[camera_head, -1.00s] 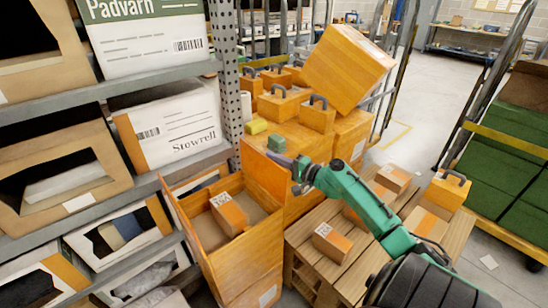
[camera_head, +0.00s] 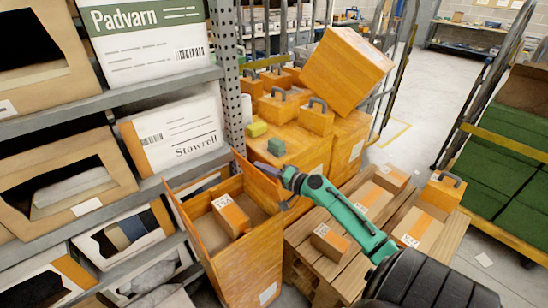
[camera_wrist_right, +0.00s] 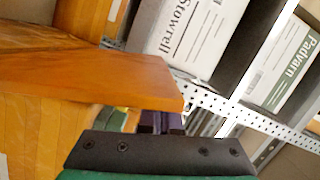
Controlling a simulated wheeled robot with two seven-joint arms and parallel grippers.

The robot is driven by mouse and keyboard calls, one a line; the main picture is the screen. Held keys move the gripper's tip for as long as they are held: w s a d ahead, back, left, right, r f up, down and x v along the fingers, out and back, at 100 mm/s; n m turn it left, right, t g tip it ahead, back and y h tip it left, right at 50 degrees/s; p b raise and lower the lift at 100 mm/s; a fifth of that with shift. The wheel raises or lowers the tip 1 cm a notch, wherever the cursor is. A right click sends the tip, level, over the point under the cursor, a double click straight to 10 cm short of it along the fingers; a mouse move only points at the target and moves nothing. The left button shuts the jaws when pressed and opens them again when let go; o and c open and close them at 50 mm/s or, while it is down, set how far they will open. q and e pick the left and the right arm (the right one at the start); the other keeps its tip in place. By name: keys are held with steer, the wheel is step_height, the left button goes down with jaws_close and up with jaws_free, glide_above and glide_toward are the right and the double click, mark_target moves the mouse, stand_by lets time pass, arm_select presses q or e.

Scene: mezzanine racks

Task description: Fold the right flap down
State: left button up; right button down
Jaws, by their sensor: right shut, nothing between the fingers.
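The open orange box (camera_head: 248,262) stands at the lower centre of the head view, with a small labelled carton (camera_head: 230,215) inside. Its right flap (camera_head: 246,167) stands up along the box's right side and leans slightly inward. My right gripper (camera_head: 262,168) is shut and empty, with its fingertips at the flap's outer face. In the right wrist view the flap (camera_wrist_right: 95,75) crosses the picture as an orange panel just beyond the fingers (camera_wrist_right: 162,121); I cannot tell whether they touch. The left flap (camera_head: 181,212) stands up on the shelf side. My left gripper is out of view.
A shelf rack with a steel post (camera_head: 224,75) is close on the left. Orange cases and a tilted orange box (camera_head: 346,68) are stacked behind. A wooden pallet (camera_head: 320,262) with cartons lies right of the box. Open floor (camera_head: 425,110) lies further back right.

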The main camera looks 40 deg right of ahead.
mark_target(237, 215)
steer(key=a+f+n+h+p, duration=0.1)
steer(key=a+f+n+p, duration=0.1)
steer(key=a+f+n, duration=0.1)
steer(key=a+f+n+g+h+p, duration=0.1)
steer(key=a+f+n+p, duration=0.1)
steer(key=a+f+n, duration=0.1)
steer(key=a+f+n+h+p, duration=0.1)
steer(key=a+f+n+p, duration=0.1)
steer(key=a+f+n, duration=0.2)
steer(key=shift+w+a+n+g+h, duration=0.15)
steer(key=shift+a+n+g+h, duration=0.2)
steer(key=shift+a, duration=0.25)
steer(key=shift+a+f, duration=0.15)
steer(key=shift+f, duration=0.6)
steer(key=shift+r, duration=0.4)
step_height(237, 215, up, 3)
steer(key=p, duration=0.3)
steer(key=shift+w, duration=0.15)
steer(key=v, duration=0.9)
steer(key=shift+s, duration=0.35)
steer(key=shift+s+r, duration=0.15)
steer(key=shift+s, duration=0.2)
